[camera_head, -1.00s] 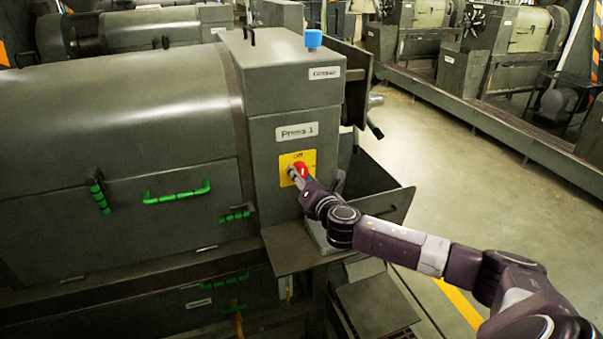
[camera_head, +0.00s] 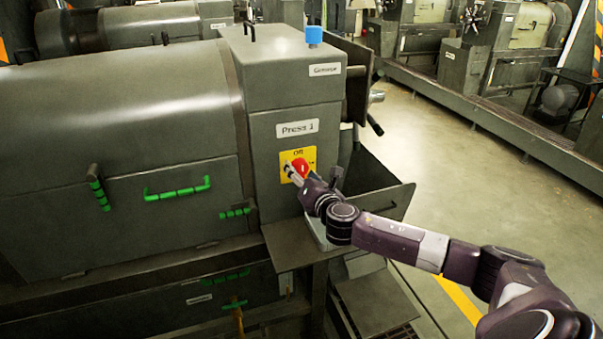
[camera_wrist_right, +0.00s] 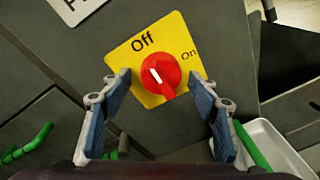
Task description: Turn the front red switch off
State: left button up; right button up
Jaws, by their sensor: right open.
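The red switch (camera_wrist_right: 161,76) is a round knob on a yellow plate (camera_wrist_right: 119,58) marked "Off" and "On". Its white mark points up-left in the right wrist view, toward the "Off" side. In the head view the red switch (camera_head: 301,167) is on the front panel of the grey press (camera_head: 283,205) labelled "Press 1", partly hidden by my gripper. My right gripper (camera_head: 293,171) is open at the plate. In the wrist view its blue-padded fingers stand on either side of the knob, with visible gaps. My left gripper is not in view.
Green handles (camera_head: 177,191) stick out from the press's side door. A blue button (camera_head: 313,37) is on top of the press. An open grey bin (camera_head: 380,205) sits right of the panel, near my arm. Clear floor (camera_head: 480,170) lies to the right.

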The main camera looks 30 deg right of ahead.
jog(key=shift+s, duration=0.1)
jog(key=v, duration=1.2)
jog(key=shift+d+r, duration=0.1)
